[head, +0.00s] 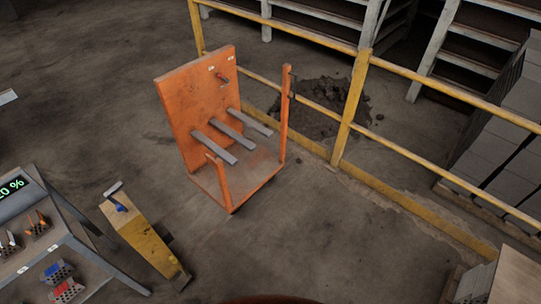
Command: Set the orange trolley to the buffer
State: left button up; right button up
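The orange trolley (198,98) stands upright on the floor in the middle of the head view. It has a tall back panel, a low flat base, several grey bars sticking out and an orange post at its right side. It stands close to the yellow railing, and I cannot tell whether they touch. A worn yellow block (148,246) stands on the floor at the lower left, apart from the trolley; I cannot tell if it is the buffer. Neither of my grippers is in view.
A table (88,262) with small tools and a green display is at the lower left. A yellow railing (349,108) runs behind and right of the trolley. Beyond it lie a dark rubble heap (325,100) and stacked grey blocks (492,158). Floor in front of the trolley is clear.

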aim_at(205, 117)
jog(key=z, duration=0.45)
jog(key=i, duration=1.3)
jog(key=u, duration=0.65)
jog(key=i, duration=0.7)
jog(key=u, duration=0.65)
